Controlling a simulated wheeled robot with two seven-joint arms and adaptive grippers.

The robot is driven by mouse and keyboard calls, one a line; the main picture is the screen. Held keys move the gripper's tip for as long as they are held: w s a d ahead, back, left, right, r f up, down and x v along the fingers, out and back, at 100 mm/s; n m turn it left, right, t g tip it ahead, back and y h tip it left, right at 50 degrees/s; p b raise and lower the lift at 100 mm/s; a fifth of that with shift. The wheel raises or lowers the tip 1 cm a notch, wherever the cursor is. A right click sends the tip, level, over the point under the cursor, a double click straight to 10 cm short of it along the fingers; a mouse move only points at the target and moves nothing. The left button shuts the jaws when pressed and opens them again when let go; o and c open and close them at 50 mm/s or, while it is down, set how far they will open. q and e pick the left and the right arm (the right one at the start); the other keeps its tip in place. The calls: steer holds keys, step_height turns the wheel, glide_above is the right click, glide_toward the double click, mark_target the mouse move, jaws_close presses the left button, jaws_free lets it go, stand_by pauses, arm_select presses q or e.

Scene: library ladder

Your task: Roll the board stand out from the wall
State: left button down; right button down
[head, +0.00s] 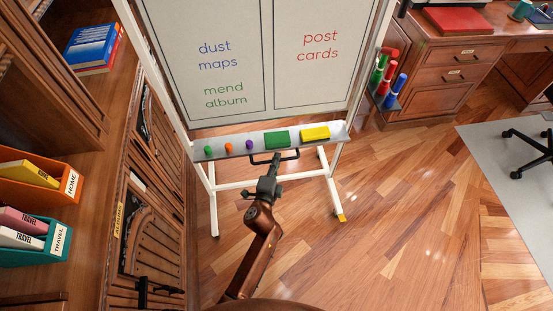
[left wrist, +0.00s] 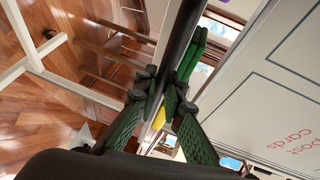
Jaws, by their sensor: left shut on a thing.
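The board stand (head: 215,172) is a white frame on feet, with a whiteboard (head: 226,85) above and a grey tray (head: 220,153) along the board's lower edge. A dark handle (head: 290,156) sticks out below the tray. My left gripper (head: 275,163) is at this handle, shut on it. In the left wrist view, its green-padded fingers (left wrist: 160,98) close around the dark handle bar (left wrist: 178,45). The stand's right foot has a yellow end (head: 342,217). The handle's gripped part is partly hidden by the fingers. My right gripper is not in view.
A wooden cabinet (head: 150,240) with book bins stands close along the left. A desk (head: 440,75) is at the back right, with a grey mat (head: 505,190) and chair base (head: 535,140) at right. The wood floor (head: 385,240) right of the stand is clear.

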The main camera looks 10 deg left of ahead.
arm_select(q)
steer(key=shift+s+d+f, duration=0.15)
steer(key=shift+s+d, duration=0.15)
steer(key=shift+s, duration=0.1)
steer(key=c, duration=2)
jaws_free()
steer(key=shift+a, duration=0.15)
steer(key=v, duration=1.2)
